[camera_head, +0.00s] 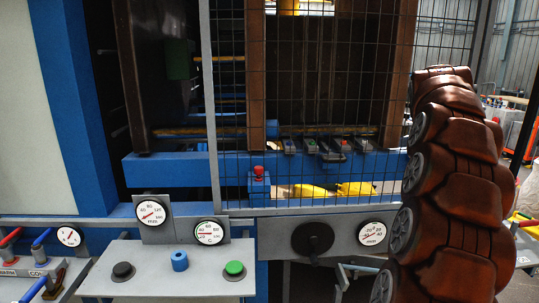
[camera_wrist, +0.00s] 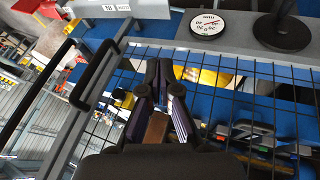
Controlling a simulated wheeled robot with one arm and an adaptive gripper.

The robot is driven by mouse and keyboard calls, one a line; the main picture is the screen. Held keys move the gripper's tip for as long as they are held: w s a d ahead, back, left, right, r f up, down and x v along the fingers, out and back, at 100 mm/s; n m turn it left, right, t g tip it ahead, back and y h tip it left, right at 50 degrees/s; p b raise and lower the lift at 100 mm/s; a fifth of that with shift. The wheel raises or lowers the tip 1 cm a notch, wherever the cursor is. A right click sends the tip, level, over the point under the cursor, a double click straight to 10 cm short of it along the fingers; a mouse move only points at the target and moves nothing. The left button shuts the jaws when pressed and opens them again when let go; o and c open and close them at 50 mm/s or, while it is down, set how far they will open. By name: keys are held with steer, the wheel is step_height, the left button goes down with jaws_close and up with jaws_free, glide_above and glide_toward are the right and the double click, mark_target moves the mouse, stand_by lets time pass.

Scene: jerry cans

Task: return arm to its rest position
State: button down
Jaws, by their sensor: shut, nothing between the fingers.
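My gripper (camera_wrist: 160,68) shows in the wrist view. Its two dark fingers slant together and meet at the tips, with nothing between them. Behind them in that view are black wire mesh and blue machine parts; I cannot tell how close they are. I do not see the gripper in the head view.
A mesh guard (camera_head: 300,100) fronts the blue machine. Below it are a dark knob (camera_head: 312,238), a gauge (camera_head: 372,233) and a panel with a green button (camera_head: 235,268). Large reddish-brown ribbed forms with grey discs block the right side; I cannot tell whether they are mine.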

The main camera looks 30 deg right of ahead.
steer(key=w+a+f+n+y, duration=0.1)
steer(key=a+f, duration=0.2)
steer(key=a, duration=0.7)
steer(key=w+a+f+n+y, duration=0.1)
steer(key=a+f+n, duration=0.15)
steer(key=a, duration=0.75)
steer(key=a+f+y, duration=0.2)
steer(key=a+f, duration=0.1)
steer(key=a, duration=0.7)
steer(key=s+a+f+n+g, duration=0.1)
steer(key=s+a+f+g, duration=0.1)
steer(key=s+a+f, duration=0.4)
steer(key=s+a+f+n+g+y, duration=0.1)
steer(key=s+a+f, duration=0.6)
steer(key=s+a, duration=0.7)
steer(key=shift+s+a+f+g+y, duration=0.2)
steer(key=shift+s+g+y, duration=0.15)
steer(key=shift+s, duration=0.85)
